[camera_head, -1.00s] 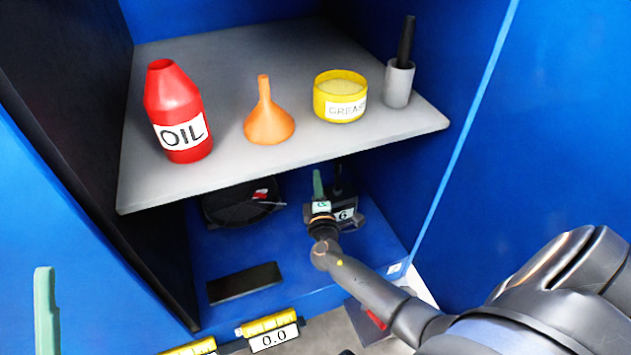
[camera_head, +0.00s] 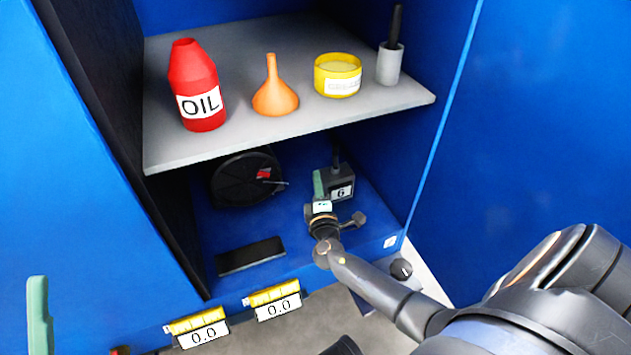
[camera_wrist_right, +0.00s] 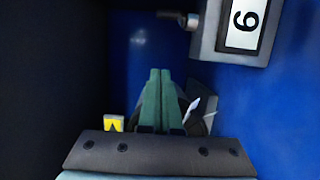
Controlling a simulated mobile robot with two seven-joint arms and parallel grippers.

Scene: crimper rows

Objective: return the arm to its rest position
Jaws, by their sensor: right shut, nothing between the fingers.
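My right arm reaches into the lower bay of the blue cabinet. Its right gripper (camera_head: 318,183) has green fingers that point away from me, just left of a grey box marked 6 (camera_head: 341,190). In the right wrist view the two fingers (camera_wrist_right: 160,75) lie together with nothing between them. In that view the box marked 6 (camera_wrist_right: 238,25) is up and to the right, apart from the fingertips. At the lower left of the head view a green finger (camera_head: 38,313) of my left gripper shows; its opening cannot be seen.
The grey shelf (camera_head: 300,125) above carries a red oil bottle (camera_head: 198,90), an orange funnel (camera_head: 274,95), a yellow grease tub (camera_head: 337,76) and a grey cup (camera_head: 390,65). Below are a black round case (camera_head: 240,180), a dark flat block (camera_head: 250,255) and two 0.0 displays (camera_head: 278,307).

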